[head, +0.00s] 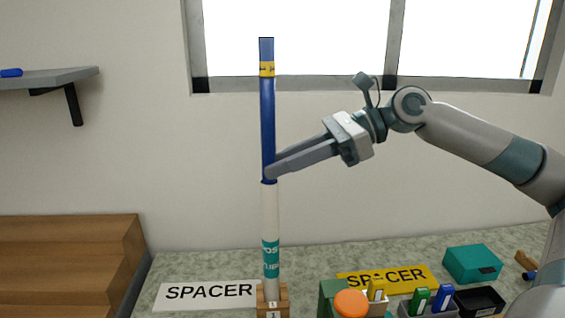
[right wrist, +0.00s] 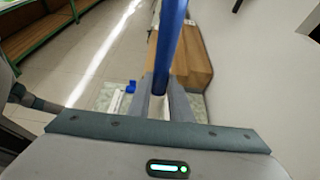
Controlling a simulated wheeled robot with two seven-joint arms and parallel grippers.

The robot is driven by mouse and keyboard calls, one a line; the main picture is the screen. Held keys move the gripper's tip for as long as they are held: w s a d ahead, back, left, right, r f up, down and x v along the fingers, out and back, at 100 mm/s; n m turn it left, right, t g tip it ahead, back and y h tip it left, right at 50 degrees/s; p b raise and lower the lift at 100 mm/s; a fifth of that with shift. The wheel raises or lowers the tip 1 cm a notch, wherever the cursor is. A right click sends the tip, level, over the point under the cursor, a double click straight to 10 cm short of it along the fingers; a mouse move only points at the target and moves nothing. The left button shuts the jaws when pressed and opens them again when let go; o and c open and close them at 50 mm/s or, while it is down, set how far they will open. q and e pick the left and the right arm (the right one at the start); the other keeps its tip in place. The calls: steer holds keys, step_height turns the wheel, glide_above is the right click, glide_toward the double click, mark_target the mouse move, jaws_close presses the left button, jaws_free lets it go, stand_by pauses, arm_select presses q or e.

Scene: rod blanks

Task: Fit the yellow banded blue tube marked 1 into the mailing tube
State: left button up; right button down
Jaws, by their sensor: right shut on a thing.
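The blue tube (head: 267,125) with a yellow band near its top stands upright directly above the white mailing tube (head: 270,215). Its lower end meets the mailing tube's top; whether it is inside the mouth I cannot tell. The mailing tube has a teal label and stands upright in a wooden holder (head: 280,298) marked 1. My right gripper (head: 270,172) is shut on the blue tube near its lower end. In the right wrist view the blue tube (right wrist: 169,50) runs up between the fingers. My left gripper is not in view.
A white SPACER sign (head: 205,294) lies left of the holder and a yellow SPACER sign (head: 410,279) right of it. A teal box (head: 472,263), an orange-topped container (head: 351,303) and small bins crowd the right. Wooden steps (head: 65,265) stand at left, below a shelf (head: 50,78).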

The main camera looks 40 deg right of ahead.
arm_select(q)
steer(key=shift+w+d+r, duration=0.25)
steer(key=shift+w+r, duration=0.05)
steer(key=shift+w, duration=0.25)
arm_select(e)
steer(key=shift+f, duration=0.25)
arm_select(q)
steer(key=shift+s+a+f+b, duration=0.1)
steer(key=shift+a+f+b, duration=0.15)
steer(key=shift+b, duration=0.15)
arm_select(e)
steer(key=shift+f, duration=0.15)
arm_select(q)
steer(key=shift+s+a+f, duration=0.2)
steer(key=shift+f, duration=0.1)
arm_select(e)
steer(key=shift+f, duration=0.3)
steer(key=c, duration=1.6)
jaws_free()
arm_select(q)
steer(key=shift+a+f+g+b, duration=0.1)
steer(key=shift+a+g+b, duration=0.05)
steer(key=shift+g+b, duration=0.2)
arm_select(e)
steer(key=shift+s+f, duration=0.1)
